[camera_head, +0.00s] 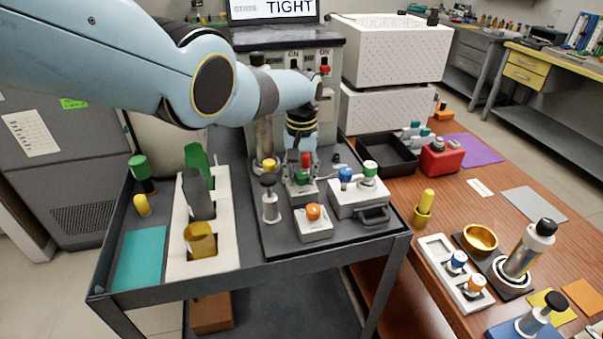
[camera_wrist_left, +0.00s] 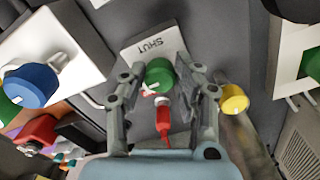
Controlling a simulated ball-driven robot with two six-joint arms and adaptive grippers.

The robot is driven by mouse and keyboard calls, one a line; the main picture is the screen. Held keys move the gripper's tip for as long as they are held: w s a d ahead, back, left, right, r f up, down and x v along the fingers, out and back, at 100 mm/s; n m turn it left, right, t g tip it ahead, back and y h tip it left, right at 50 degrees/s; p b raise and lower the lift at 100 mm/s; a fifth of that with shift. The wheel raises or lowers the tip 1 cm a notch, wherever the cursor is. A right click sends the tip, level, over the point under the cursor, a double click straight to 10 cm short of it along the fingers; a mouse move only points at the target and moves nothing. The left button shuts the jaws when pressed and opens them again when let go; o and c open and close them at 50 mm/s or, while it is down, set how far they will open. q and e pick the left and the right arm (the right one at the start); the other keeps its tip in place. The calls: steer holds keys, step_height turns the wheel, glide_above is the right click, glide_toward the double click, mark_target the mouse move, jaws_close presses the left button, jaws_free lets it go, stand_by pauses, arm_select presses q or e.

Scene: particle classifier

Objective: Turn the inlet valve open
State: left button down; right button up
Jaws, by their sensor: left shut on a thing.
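A green valve knob (camera_wrist_left: 159,75) sits on a pale block (camera_wrist_left: 150,42) marked SHUT, the only valve label I can read. In the head view this block (camera_head: 301,193) stands on the dark panel of the cart. My left gripper (camera_head: 302,174) reaches down over it from above. In the left wrist view the fingers of my left gripper (camera_wrist_left: 161,80) are on either side of the green knob, shut on it. A red piece (camera_wrist_left: 163,120) with a pale tip lies close to the knob, between the fingers. My right gripper is not in view.
Close by are a yellow knob (camera_wrist_left: 234,98), a blue knob (camera_wrist_left: 31,85) and an orange knob (camera_head: 313,211). A monitor (camera_head: 275,9) reading TIGHT stands behind. A black tray (camera_head: 388,168) and red box (camera_head: 441,157) are on the bench at right.

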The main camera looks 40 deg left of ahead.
mark_target(301, 175)
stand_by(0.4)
arm_select(q)
steer(key=c, duration=1)
jaws_free()
steer(key=shift+w+r, duration=0.1)
steer(key=shift+r, duration=0.45)
step_height(301, 175, up, 11)
steer(key=shift+f, duration=0.1)
